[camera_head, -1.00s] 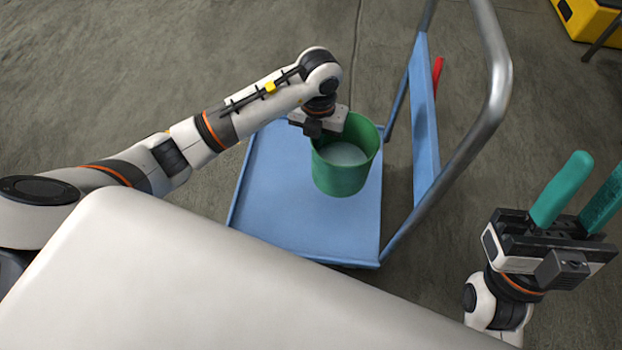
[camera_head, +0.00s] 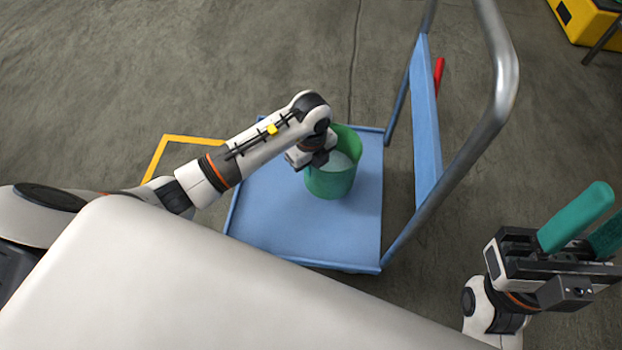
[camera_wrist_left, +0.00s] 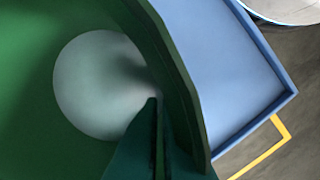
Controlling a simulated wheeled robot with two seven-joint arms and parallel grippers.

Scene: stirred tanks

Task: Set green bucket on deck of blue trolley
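The green bucket (camera_head: 330,182) is upright over the deck of the blue trolley (camera_head: 290,230), with a pale grey, roundish area inside it. I cannot tell whether its base touches the deck. My left gripper (camera_head: 323,163) is at the bucket's near-left rim, its fingers mostly hidden by the hand in the head view. In the left wrist view, the dark green fingers (camera_wrist_left: 157,125) are shut on the bucket's wall (camera_wrist_left: 178,85), and a deck corner shows beyond it. My right gripper (camera_head: 606,218) is open and empty, off to the right of the trolley.
The trolley's grey tube handle (camera_head: 480,130) and blue crossbar (camera_head: 424,120) rise at the deck's right side. A yellow floor marking (camera_head: 185,138) lies left of the deck. A yellow object (camera_head: 590,22) stands at the top right. The floor beyond the trolley is clear.

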